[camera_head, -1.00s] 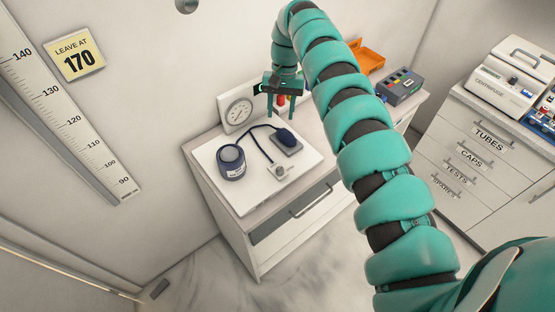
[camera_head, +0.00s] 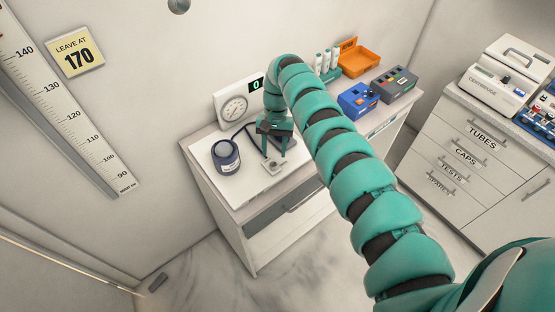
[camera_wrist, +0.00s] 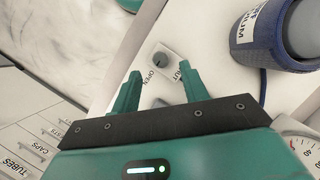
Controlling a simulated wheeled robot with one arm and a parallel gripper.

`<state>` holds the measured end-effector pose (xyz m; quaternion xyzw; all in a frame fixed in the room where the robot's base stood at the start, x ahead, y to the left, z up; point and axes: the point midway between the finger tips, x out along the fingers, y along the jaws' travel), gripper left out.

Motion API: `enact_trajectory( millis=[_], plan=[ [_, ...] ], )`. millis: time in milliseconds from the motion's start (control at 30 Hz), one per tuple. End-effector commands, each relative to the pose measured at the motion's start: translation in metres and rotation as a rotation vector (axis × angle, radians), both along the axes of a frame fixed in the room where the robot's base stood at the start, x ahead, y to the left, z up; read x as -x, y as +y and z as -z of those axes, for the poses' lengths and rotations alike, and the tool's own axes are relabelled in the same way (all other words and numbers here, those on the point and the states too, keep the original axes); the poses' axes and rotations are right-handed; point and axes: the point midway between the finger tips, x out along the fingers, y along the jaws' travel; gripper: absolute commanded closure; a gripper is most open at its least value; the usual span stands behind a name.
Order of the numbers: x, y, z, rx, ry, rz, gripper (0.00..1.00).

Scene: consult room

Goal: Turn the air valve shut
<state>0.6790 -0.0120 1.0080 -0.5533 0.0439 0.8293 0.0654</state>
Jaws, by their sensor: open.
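The air valve (camera_head: 272,167) is a small pale block with a grey round knob, lying on the white board on the cabinet. In the wrist view the valve knob (camera_wrist: 160,60) shows just beyond my fingertips, with an OPEN label and a partly covered SHUT label beside it. I cannot tell which label the knob points to. My gripper (camera_head: 274,151) is open, pointing down, above and slightly behind the valve. In the wrist view its two fingers (camera_wrist: 161,76) are apart with nothing held between them. The bulb behind the gripper is mostly hidden.
A dark blue rolled cuff (camera_head: 226,158) stands left of the valve. A dial gauge (camera_head: 235,108) with a display reading 0 stands behind. Blue (camera_head: 358,101) and grey (camera_head: 394,84) boxes and an orange tray (camera_head: 359,60) lie to the right. The board's front edge is near the valve.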

Motion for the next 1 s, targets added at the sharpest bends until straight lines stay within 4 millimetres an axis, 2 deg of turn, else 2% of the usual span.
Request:
enact_trajectory(
  millis=[133,300,667,733,900,933,1000],
  plan=[
    [0.011,0.007,0.023,0.0,0.003,-0.002,0.56],
    [0.017,0.012,0.038,-0.001,0.0,-0.002,0.56],
    [0.019,0.014,0.044,0.0,-0.002,-0.001,0.56],
    [0.019,0.013,0.044,0.0,-0.002,-0.001,0.64],
    [0.019,0.013,0.044,0.0,-0.001,-0.001,0.97],
    [0.019,0.013,0.044,0.0,-0.001,-0.001,1.0],
    [0.019,0.013,0.044,0.0,-0.001,-0.001,1.0]
  ],
)
